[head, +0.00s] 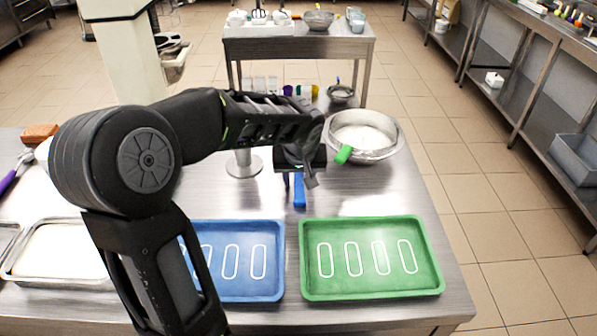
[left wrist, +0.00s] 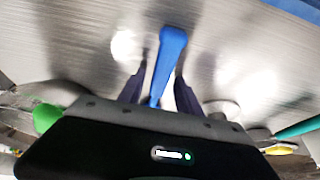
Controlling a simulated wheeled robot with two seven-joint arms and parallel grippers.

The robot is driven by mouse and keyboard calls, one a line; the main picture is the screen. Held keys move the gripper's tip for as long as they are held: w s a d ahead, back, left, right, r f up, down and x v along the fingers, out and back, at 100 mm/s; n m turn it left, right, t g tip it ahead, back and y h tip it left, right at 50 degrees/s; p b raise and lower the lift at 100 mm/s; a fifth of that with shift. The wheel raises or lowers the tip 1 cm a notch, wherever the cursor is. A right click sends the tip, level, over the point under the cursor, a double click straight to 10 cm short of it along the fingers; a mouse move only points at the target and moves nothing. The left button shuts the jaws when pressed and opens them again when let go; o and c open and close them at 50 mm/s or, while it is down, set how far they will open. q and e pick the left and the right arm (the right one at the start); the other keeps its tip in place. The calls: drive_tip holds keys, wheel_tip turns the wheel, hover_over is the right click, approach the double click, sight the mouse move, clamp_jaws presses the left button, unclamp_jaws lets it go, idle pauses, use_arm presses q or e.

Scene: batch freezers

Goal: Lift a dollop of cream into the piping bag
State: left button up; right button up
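A large metal bowl (head: 391,150) with pale, cream-like contents (head: 362,136) stands at the back right of the table. A green-handled tool (head: 344,154) rests at its front rim; green also shows in the left wrist view (left wrist: 45,117). My left gripper (head: 300,180) is over the table, left of and in front of the bowl. A blue handle (head: 299,193) is below it. In the left wrist view the fingers (left wrist: 163,75) stand either side of the blue handle (left wrist: 172,45), with gaps visible, so the gripper looks open. I cannot make out a piping bag. My right gripper is out of view.
A blue tray (head: 272,293) and a green tray (head: 310,288), both with white oval outlines, lie at the front. A round metal base (head: 244,166) stands behind my left arm. A metal tray (head: 30,273) is at left. The table's right edge is clear.

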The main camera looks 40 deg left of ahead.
use_arm(q)
clamp_jaws()
idle(0.5)
wheel_tip(320, 180, up, 10)
drive_tip(key=shift+r, duration=0.15)
idle(0.4)
idle(0.4)
drive_tip(key=shift+c, duration=2.3)
unclamp_jaws()
clamp_jaws()
